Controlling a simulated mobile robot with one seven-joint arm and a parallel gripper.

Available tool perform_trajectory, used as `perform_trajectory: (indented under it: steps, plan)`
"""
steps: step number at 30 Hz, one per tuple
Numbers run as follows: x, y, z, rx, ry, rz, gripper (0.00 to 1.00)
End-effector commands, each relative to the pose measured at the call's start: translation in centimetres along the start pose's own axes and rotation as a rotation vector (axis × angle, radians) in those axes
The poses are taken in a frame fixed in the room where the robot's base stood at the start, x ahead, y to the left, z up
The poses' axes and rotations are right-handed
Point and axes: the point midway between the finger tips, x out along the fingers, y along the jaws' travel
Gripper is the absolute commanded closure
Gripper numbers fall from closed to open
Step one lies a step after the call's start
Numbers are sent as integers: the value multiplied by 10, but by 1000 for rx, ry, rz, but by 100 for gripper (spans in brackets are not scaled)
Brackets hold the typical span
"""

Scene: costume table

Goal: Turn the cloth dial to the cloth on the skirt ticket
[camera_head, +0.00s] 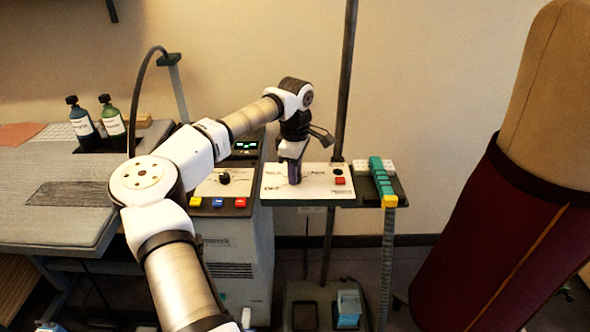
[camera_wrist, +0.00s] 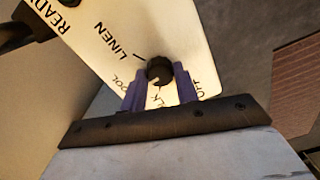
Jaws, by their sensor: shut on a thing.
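The cloth dial (camera_wrist: 160,69) is a small round dark knob on a white panel (camera_head: 270,180). In the wrist view the panel reads LINEN, OFF, READY and partly hidden words ending in "OOL" and "LK". A pale mark on the knob seems to point toward "LK", but it is small. My gripper (camera_wrist: 160,88) is shut on the dial, one purple finger on each side. In the head view my gripper (camera_head: 294,178) comes down on the panel and hides the dial. A maroon skirt (camera_head: 490,240) hangs on a dress form at the right. I cannot make out a skirt ticket.
A red button (camera_head: 340,181) is at the panel's right. A second panel with yellow, blue and red buttons (camera_head: 218,203) is left. Two bottles (camera_head: 112,122) stand on the grey ironing table (camera_head: 50,210).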

Motion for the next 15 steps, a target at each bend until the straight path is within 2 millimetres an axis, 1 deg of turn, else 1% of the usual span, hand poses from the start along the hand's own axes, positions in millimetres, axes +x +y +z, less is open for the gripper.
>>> perform_trajectory:
  steps: [7, 15]
  plan:
    - [-2, 1, 1, 82, -2, 5, 93]
    - [-2, 1, 1, 104, -2, 5, 93]
